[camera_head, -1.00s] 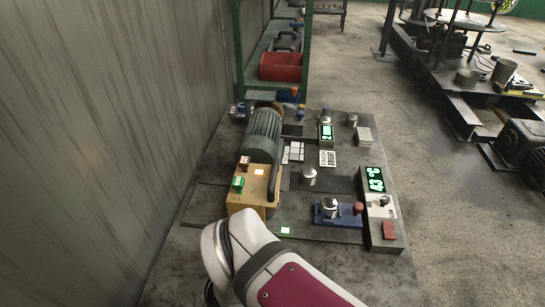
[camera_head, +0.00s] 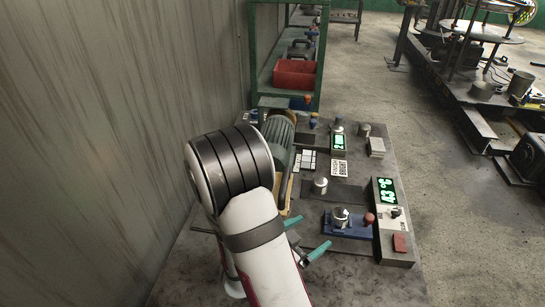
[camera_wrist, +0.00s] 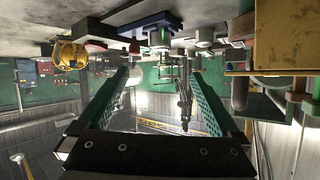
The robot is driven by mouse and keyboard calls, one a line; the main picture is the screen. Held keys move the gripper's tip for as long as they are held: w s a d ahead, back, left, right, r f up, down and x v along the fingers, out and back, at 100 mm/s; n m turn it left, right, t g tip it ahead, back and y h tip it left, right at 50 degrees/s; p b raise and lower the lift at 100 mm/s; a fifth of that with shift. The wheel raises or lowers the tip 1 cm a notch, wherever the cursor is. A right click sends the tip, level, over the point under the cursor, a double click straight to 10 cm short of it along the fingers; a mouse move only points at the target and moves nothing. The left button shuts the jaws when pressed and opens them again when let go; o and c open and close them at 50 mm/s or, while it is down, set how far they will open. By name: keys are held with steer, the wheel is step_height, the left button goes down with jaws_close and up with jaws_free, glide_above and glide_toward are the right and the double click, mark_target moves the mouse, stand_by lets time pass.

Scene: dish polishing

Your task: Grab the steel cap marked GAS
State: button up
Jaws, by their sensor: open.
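Several steel caps show in the head view: one on the dark pad (camera_head: 320,186), one on the blue base (camera_head: 340,215), and one at the table's far edge (camera_head: 364,129). No GAS mark is readable, so I cannot tell which cap bears it. My gripper (camera_head: 313,231) is at the front of the table, left of the blue base. Its two green fingers are apart with nothing between them. In the wrist view, my gripper (camera_wrist: 162,75) is also open and empty, and the table appears upside down at the top.
A green motor (camera_head: 279,135) stands at the table's left, partly hidden by my arm. A display box (camera_head: 391,225) reading 43 °C with a red block is at the right edge. A smaller display (camera_head: 338,143) stands farther back. A red bin (camera_head: 296,74) sits on the rack behind.

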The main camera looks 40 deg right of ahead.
mark_target(336, 218)
steer(key=shift+n, duration=0.7)
steer(key=x, duration=1.6)
steer(key=shift+a+f, duration=0.2)
steer(key=shift+f, duration=0.05)
steer(key=shift+h, duration=0.3)
jaws_close()
